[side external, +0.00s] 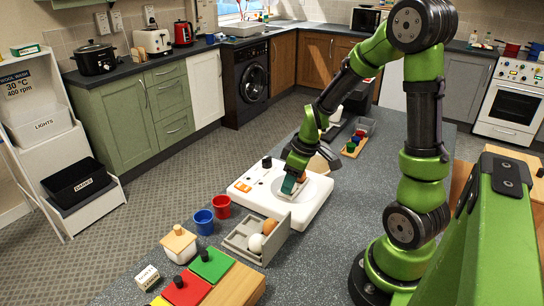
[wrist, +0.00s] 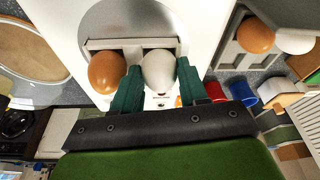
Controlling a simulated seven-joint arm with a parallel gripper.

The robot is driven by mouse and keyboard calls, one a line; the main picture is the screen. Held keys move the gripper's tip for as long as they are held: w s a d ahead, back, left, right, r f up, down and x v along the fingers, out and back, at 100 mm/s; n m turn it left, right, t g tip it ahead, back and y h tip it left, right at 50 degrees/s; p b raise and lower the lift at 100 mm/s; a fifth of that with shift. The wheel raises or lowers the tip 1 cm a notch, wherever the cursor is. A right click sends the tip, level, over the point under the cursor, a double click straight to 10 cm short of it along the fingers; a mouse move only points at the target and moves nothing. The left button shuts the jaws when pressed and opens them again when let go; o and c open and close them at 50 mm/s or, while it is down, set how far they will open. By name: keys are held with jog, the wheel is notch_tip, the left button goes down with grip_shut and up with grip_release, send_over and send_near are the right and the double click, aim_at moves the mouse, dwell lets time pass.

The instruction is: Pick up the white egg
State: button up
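A white egg (wrist: 158,72) sits in a grey holder (wrist: 128,43) on the white appliance (side external: 318,203), to the right of a brown egg (wrist: 105,73) in the wrist view. My gripper (wrist: 160,88) has its two teal fingers on either side of this white egg, and both look pressed against it. The egg appears level with its brown neighbour. In the side view my gripper (side external: 291,186) is low over the appliance and hides that egg. A second white egg (side external: 256,243) lies in a grey tray (side external: 238,240) beside a brown egg (side external: 269,227).
Blue (side external: 204,222) and red (side external: 222,207) cups stand left of the tray. Small coloured jars (side external: 353,145) stand behind the appliance. Bare counter lies right of the tray.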

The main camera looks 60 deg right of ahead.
jog(key=shift+r, duration=0.1)
notch_tip(320, 180, up, 9)
jog(key=shift+a+r, duration=0.1)
jog(key=shift+r, duration=0.1)
jog(key=w+a+r, duration=0.2)
jog(key=a+r, duration=0.2)
jog(key=a, duration=0.5)
jog(key=w+a+f, duration=0.1)
jog(key=a+f, duration=0.4)
jog(key=a, duration=0.4)
jog(key=shift+w, duration=0.25)
jog(key=shift+f, duration=0.1)
jog(key=shift+f, duration=3.75)
jog(key=shift+f, duration=2.15)
